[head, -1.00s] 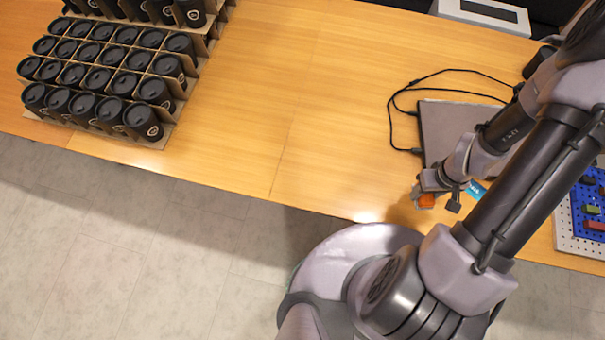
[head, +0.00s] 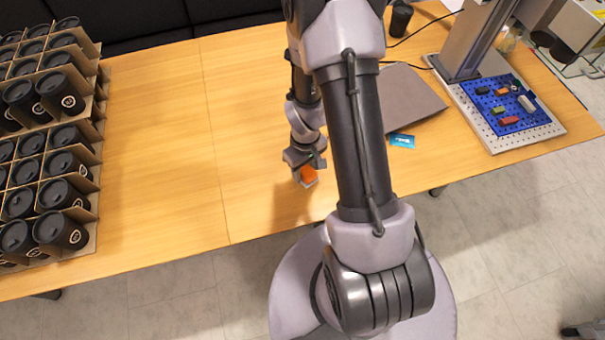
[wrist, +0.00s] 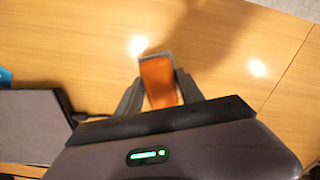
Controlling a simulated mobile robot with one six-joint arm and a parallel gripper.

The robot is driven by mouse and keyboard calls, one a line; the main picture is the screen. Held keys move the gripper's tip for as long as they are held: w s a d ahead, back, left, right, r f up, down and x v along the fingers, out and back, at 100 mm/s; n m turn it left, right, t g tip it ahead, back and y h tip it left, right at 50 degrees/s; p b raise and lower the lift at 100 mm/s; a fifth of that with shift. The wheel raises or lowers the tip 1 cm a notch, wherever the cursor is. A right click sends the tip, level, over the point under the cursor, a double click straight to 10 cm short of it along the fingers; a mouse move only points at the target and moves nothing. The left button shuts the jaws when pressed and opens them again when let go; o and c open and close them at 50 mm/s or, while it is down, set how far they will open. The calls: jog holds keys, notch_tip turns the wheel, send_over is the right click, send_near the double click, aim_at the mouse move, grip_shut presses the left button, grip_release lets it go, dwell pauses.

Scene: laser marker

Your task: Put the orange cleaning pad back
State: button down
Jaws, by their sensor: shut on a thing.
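The orange cleaning pad (head: 308,174) is held in my gripper (head: 306,175) above the wooden table, near its front edge. In the wrist view the pad (wrist: 159,82) sits between the two dark fingers of my gripper (wrist: 160,90), with a grey strip at its far end. The fingers are shut on it. Part of the pad is hidden by the gripper in the head view.
Black lidded cups (head: 60,230) in cardboard dividers fill the table's left. A closed laptop (head: 412,98) and a blue card (head: 402,141) lie right of my arm. A laser marker (head: 475,45) stands over a perforated plate (head: 548,130) with a blue board (head: 490,112). The table's middle-left is clear.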

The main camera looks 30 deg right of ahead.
aim_at(303, 175)
jog(key=shift+w+a+f, duration=0.1)
jog(key=shift+w+f, duration=0.2)
jog(key=shift+w, duration=0.1)
jog(key=shift+f+b, duration=0.85)
jog(key=shift+f, duration=0.65)
jog(key=shift+f, duration=0.2)
jog(key=c, duration=0.7)
grip_release()
jog(key=shift+c, duration=0.2)
jog(key=shift+r, duration=0.1)
